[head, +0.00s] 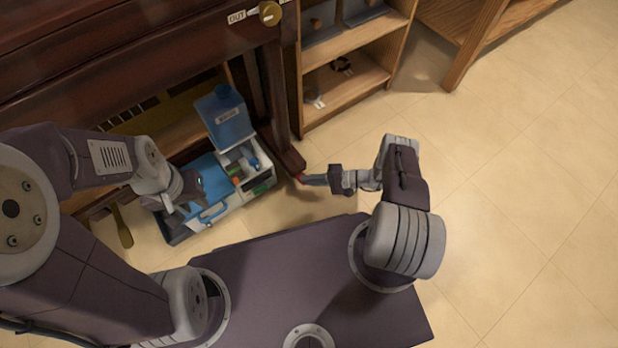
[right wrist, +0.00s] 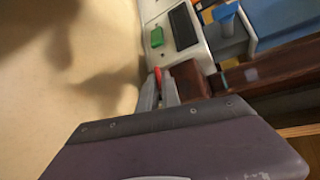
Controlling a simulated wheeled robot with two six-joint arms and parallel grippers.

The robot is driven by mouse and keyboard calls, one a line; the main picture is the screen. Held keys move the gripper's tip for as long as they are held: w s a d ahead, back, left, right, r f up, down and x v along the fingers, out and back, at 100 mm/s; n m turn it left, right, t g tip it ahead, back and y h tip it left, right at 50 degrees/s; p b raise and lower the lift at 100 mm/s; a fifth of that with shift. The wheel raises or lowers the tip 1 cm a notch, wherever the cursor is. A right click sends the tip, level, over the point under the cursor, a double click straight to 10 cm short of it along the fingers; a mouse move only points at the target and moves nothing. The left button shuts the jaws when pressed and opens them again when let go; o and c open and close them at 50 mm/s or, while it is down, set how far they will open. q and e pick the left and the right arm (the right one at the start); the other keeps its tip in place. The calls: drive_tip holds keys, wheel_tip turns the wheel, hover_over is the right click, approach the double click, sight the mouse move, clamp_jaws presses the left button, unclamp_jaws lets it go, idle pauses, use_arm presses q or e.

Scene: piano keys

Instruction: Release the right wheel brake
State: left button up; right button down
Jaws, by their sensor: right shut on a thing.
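The right wheel brake is a small red lever (head: 301,177) low on the foot of the piano's right leg (head: 288,160). In the right wrist view the red lever (right wrist: 158,75) sits between the tips of my right gripper (right wrist: 159,88), beside the brown leg foot (right wrist: 190,78). My right gripper (head: 312,180) is shut on the red lever; its fingers hide part of it. My left gripper (head: 185,208) is over the left part of the blue and white case, and the state of its fingers is unclear.
A wooden shelf (head: 345,92) stands behind the leg. The tiled floor (head: 520,200) at right is clear. A brass knob (head: 270,13) is on the piano front.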

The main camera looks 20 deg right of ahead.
drive_tip(key=c, duration=1.6)
unclamp_jaws()
drive_tip(key=shift+o, duration=0.2)
drive_tip(key=p+v, duration=0.2)
drive_tip(key=v, duration=0.7)
drive_tip(key=shift+p, duration=0.3)
